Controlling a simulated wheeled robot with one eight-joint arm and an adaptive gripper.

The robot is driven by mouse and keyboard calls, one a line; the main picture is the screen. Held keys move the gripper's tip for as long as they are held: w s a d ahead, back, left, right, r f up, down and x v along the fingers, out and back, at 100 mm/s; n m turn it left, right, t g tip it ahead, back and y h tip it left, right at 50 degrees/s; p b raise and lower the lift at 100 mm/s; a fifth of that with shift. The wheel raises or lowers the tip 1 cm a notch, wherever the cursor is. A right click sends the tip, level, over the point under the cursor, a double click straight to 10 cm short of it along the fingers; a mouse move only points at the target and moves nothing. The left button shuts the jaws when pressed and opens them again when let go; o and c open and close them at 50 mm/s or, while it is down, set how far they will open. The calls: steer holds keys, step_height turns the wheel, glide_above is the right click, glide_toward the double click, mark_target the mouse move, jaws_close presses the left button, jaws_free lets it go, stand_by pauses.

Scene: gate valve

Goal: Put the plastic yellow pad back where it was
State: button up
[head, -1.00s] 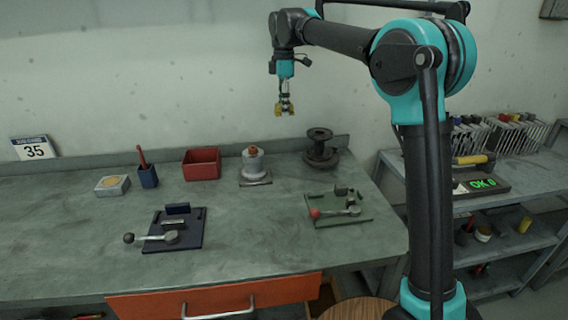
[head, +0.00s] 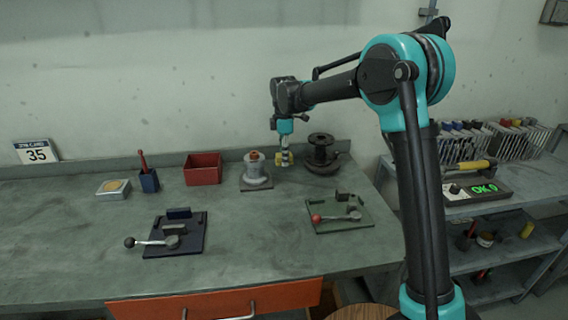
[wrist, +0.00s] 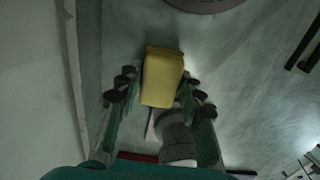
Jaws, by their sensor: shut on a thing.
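The yellow pad (wrist: 162,76) is a small block that sits between the fingers of my gripper (wrist: 158,86) in the wrist view. My gripper is shut on it. In the head view, my gripper (head: 284,157) hangs over the back of the bench, between the grey-white valve-like body with an orange top (head: 255,168) and the dark spool (head: 322,152).
A back ledge lies close behind. The middle of the bench is clear.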

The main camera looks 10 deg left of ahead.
steer(key=shift+f, duration=1.5)
steer(key=shift+f, duration=0.15)
steer(key=o, duration=1.2)
step_height(320, 180, up, 12)
steer(key=shift+r, duration=0.2)
